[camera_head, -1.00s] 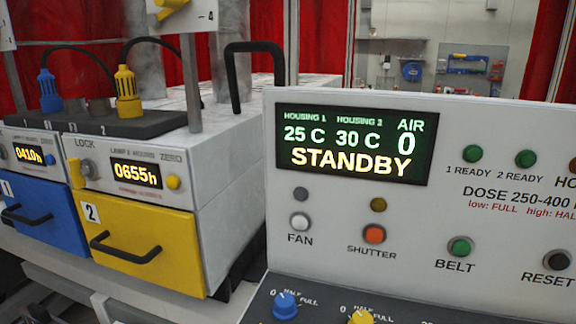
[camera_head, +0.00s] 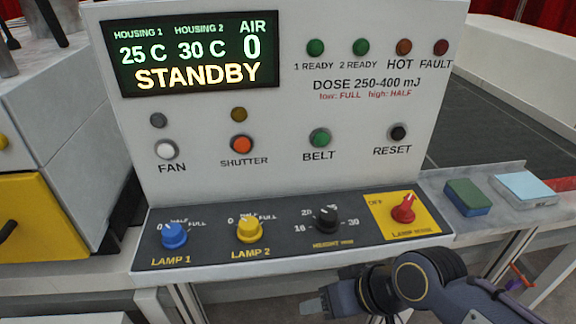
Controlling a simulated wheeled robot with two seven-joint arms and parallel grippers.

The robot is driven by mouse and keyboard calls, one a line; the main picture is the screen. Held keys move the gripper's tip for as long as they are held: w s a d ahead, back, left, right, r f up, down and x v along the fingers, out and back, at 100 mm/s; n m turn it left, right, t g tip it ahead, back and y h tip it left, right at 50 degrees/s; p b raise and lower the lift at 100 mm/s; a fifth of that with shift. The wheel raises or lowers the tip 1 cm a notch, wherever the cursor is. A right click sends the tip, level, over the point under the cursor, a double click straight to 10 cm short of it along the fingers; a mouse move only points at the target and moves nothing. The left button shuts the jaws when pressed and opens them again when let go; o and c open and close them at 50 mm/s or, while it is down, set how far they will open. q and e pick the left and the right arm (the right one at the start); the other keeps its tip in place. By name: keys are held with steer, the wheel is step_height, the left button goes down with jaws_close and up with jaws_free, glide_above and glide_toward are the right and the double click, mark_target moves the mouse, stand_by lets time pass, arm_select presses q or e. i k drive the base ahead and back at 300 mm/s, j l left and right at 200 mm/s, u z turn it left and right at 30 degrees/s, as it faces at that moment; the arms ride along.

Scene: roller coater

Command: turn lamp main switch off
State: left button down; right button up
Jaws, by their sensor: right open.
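The lamp main switch is a red rotary knob (camera_head: 404,208) on a yellow plate at the right end of the dark lower panel (camera_head: 290,248). "OFF" is printed at the plate's upper left. The knob's pointer seems to aim up and slightly right, away from that mark. My right gripper (camera_head: 306,303) is at the bottom, below the panel's front edge, pointing left and apart from the knob. Its fingertips are small in view. My left gripper is not in view.
A blue lamp 1 knob (camera_head: 174,235), a yellow lamp 2 knob (camera_head: 249,229) and a black knob (camera_head: 325,219) share the panel. The display (camera_head: 192,53) reads STANDBY. A green-topped block (camera_head: 468,197) and a light blue pad (camera_head: 525,187) lie on the ledge at right.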

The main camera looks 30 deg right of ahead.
mark_target(402, 214)
steer(key=z, duration=1.8)
